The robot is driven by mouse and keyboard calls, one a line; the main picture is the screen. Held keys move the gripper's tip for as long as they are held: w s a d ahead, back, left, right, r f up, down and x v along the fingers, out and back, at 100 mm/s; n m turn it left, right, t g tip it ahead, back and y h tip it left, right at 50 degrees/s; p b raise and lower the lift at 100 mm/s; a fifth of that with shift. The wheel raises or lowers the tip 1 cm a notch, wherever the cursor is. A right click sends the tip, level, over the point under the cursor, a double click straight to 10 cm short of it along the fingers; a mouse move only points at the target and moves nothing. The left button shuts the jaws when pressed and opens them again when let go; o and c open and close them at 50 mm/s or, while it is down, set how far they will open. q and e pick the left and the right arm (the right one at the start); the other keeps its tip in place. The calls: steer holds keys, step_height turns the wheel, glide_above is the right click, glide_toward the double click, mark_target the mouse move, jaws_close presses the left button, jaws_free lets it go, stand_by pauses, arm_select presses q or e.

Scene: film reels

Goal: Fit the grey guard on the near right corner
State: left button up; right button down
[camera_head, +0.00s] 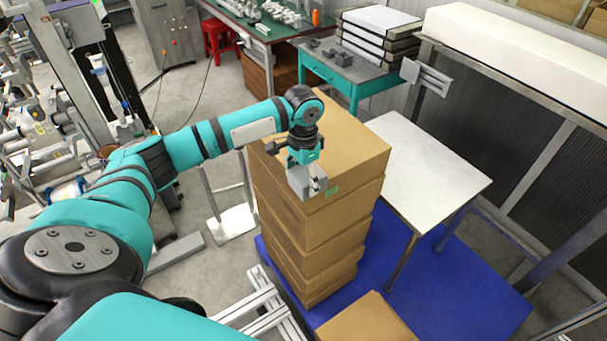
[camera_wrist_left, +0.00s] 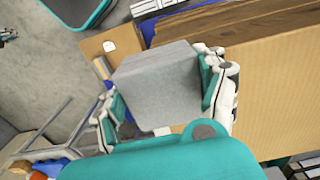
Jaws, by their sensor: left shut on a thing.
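My left gripper (camera_head: 306,160) is shut on the grey guard (camera_head: 299,180), a small block-like piece. In the head view they are at the near edge of the top cardboard box (camera_head: 335,140) of a stack, close to its near corner. The guard overlaps that corner in the picture, so I cannot tell whether it touches the box. In the left wrist view the guard (camera_wrist_left: 158,85) sits between the two fingers (camera_wrist_left: 163,98), with cardboard (camera_wrist_left: 270,75) behind and to its right. My right gripper is not in view.
The stack stands on a blue pallet (camera_head: 465,290), with a lower box (camera_head: 366,320) in front. A white-topped table (camera_head: 425,165) is right of the stack. Small grey pieces (camera_head: 340,57) lie on a teal table behind. A red stool (camera_head: 218,38) stands at the back.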

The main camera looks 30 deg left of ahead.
arm_select(q)
steer(key=shift+f, duration=0.55)
steer(key=o, duration=1.2)
